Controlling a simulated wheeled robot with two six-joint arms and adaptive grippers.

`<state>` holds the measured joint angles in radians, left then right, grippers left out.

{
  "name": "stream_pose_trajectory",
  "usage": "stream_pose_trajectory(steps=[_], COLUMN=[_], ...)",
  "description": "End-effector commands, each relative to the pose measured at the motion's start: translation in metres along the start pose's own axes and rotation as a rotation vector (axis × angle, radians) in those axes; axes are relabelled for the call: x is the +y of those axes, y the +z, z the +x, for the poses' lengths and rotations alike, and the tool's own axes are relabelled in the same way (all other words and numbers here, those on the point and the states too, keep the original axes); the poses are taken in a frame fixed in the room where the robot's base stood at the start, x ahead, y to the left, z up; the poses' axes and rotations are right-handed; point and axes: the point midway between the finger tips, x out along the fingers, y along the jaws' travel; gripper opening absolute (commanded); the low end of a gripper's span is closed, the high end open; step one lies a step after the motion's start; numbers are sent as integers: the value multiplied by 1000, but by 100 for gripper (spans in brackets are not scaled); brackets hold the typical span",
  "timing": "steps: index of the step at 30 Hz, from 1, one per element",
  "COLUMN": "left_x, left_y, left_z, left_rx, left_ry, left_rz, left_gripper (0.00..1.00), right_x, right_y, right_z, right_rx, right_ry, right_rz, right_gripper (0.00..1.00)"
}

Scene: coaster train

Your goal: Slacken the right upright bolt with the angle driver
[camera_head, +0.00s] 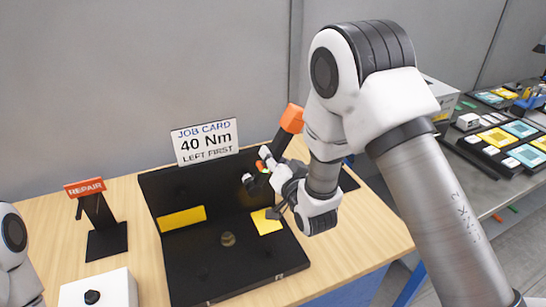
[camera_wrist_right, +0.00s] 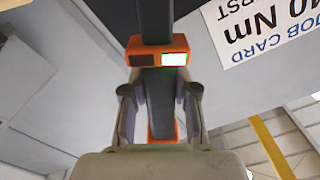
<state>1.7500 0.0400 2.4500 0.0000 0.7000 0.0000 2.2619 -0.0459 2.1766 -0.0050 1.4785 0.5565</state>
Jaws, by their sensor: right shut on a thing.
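My right gripper (camera_head: 272,168) is shut on the angle driver (camera_head: 291,118), a dark tool with an orange end, held over the right part of the black fixture (camera_head: 190,262). In the right wrist view, both fingers of the right gripper (camera_wrist_right: 158,98) clasp the dark shaft of the driver (camera_wrist_right: 158,51), below an orange band with a lit display. The driver's dark working end is small near the fixture's back panel; I cannot tell whether it touches a bolt. The right upright bolt cannot be made out. My left gripper is out of view.
A job card (camera_head: 205,141) reading "40 Nm, left first" stands behind the fixture. Yellow patches (camera_head: 182,219) and a round brownish knob (camera_head: 228,239) show on the fixture. A black stand with a REPAIR sign (camera_head: 85,187) and a white box (camera_head: 105,290) are at left.

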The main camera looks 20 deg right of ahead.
Motion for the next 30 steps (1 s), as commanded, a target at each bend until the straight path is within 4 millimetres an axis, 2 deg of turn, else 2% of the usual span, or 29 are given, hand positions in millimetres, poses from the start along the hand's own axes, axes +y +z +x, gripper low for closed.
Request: stream_pose_trajectory(steps=[30], left_x=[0], left_y=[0], left_z=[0], left_rx=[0], left_ry=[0], left_rz=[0], left_gripper=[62], right_x=[-1], right_y=[-2], right_z=[11], right_rx=[6], right_ry=[-3], right_rz=[0], right_gripper=[0])
